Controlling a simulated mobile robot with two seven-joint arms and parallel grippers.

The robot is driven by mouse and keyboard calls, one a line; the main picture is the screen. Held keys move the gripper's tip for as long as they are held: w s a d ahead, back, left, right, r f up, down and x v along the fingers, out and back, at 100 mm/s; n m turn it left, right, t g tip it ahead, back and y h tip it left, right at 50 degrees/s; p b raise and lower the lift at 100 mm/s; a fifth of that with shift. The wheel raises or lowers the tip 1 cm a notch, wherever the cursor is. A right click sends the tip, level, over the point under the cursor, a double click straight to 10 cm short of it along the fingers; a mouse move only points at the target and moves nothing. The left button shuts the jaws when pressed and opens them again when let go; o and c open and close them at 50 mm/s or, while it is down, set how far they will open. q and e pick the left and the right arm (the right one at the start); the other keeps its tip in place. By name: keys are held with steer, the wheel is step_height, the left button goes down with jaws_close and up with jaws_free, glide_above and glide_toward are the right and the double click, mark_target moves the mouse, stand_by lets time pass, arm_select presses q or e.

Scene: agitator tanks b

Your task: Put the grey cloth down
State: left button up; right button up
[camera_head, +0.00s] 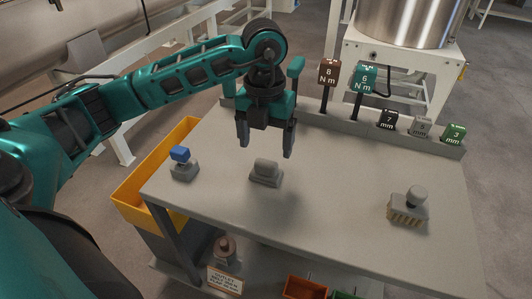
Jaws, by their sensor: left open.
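A small grey item (266,173) with a raised, rounded top rests on the grey table (330,190); I take it to be the grey cloth, folded or bunched. My left gripper (266,146) is above it and slightly behind, fingers pointing down. Its two fingers are spread apart with nothing between them. A gap shows between the fingertips and the grey item. My right gripper is not in view.
A blue-topped grey item (183,165) stands at the table's left; a knobbed brush (408,206) is at the right. Labelled tool handles (388,119) line the back rack. A yellow bin (150,185) hangs off the left edge. The table's middle right is clear.

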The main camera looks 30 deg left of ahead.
mark_target(265, 162)
arm_select(q)
step_height(265, 162, up, 6)
steer(key=shift+f, duration=0.1)
steer(key=shift+s, duration=0.1)
stand_by(0.6)
